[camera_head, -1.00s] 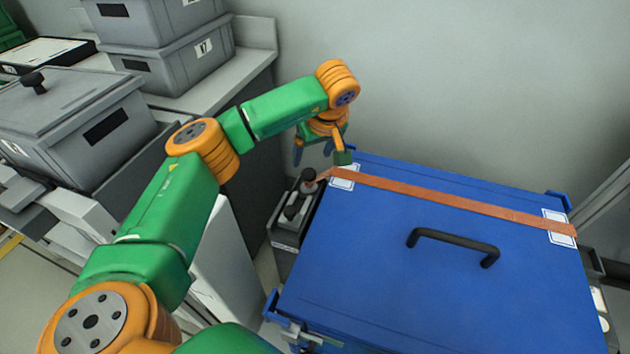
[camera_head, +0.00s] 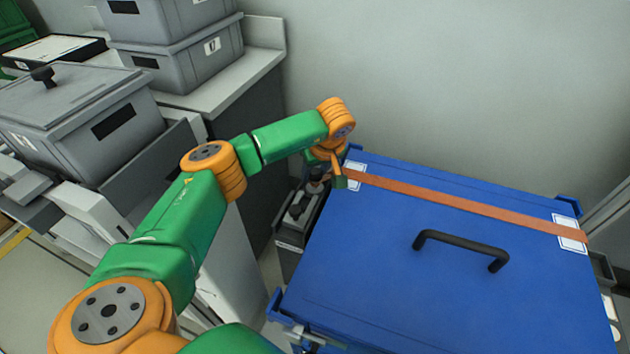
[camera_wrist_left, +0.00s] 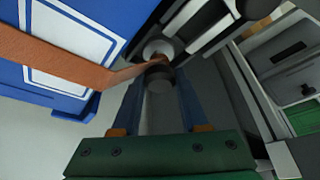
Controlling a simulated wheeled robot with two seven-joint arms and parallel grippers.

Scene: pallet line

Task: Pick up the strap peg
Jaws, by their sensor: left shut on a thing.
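The strap peg is a dark round-headed peg (camera_wrist_left: 159,78) at the end of the brown strap, beside the blue box. My left gripper (camera_wrist_left: 160,88) points down at it, with its blue fingers on either side, shut on the peg. In the head view my left gripper (camera_head: 322,170) is at the box's far left corner and mostly hides the peg. The brown strap (camera_head: 450,205) runs across the lid of the blue box (camera_head: 390,290); its left end reaches the peg. My right gripper is not in view.
A dark holder (camera_head: 290,240) with black knobs stands left of the box. A black handle (camera_head: 460,246) rises from the lid. Grey bins (camera_head: 185,65) stand on a counter at the back left. A lidded grey bin (camera_head: 75,115) is at the left. A bare wall stands behind.

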